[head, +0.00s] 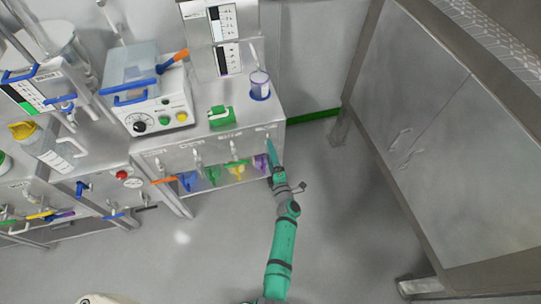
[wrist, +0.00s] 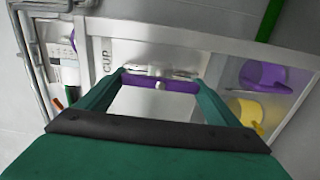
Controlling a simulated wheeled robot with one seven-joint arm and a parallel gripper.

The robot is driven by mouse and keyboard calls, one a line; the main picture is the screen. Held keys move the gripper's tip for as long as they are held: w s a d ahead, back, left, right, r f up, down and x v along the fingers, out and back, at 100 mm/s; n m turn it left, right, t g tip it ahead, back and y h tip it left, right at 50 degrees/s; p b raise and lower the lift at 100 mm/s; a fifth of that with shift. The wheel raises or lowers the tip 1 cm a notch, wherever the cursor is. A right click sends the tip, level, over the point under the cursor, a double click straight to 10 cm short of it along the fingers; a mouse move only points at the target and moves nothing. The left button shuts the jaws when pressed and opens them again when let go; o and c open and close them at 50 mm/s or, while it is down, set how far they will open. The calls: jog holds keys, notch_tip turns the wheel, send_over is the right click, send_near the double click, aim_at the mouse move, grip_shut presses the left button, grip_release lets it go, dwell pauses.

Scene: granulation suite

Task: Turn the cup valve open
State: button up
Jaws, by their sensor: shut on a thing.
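The cup valve shows in the wrist view as a purple bar handle (wrist: 160,86) on a steel panel, beside a label reading CUP. My gripper (wrist: 160,77) has its two green fingers at the two ends of this bar, shut on it. The bar lies across the picture, from fingertip to fingertip. In the head view, my gripper (head: 269,142) is at the right end of the steel counter's front and hides the valve.
The steel counter (head: 245,130) carries a green item (head: 221,116) and a white control box (head: 158,115). Coloured scoops, including a yellow one (head: 237,168), sit below its front. A steel cabinet (head: 440,140) stands at the right, with open floor between.

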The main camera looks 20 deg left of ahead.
jog(key=shift+d+f, duration=0.1)
jog(key=shift+d, duration=0.05)
dwell(0.3)
jog(key=o, duration=0.9)
jog(key=shift+s, duration=0.1)
jog(key=v, duration=1)
jog(key=shift+s+d, duration=0.2)
jog(key=shift+s, duration=0.05)
jog(key=s+d+r+m+h, duration=0.3)
jog(key=s+r+m, duration=0.4)
jog(key=s, duration=0.5)
jog(key=s+d+r+m+h, duration=0.3)
jog(key=s+d+r+m, duration=0.2)
jog(key=s, duration=0.7)
jog(key=s+d+r+m+h, duration=0.4)
jog(key=s+d+r+m, duration=0.1)
jog(key=s+r+m, duration=0.5)
jog(key=shift+s+d+m, duration=0.1)
jog(key=shift+s+m, duration=1.1)
jog(key=shift+m, duration=0.1)
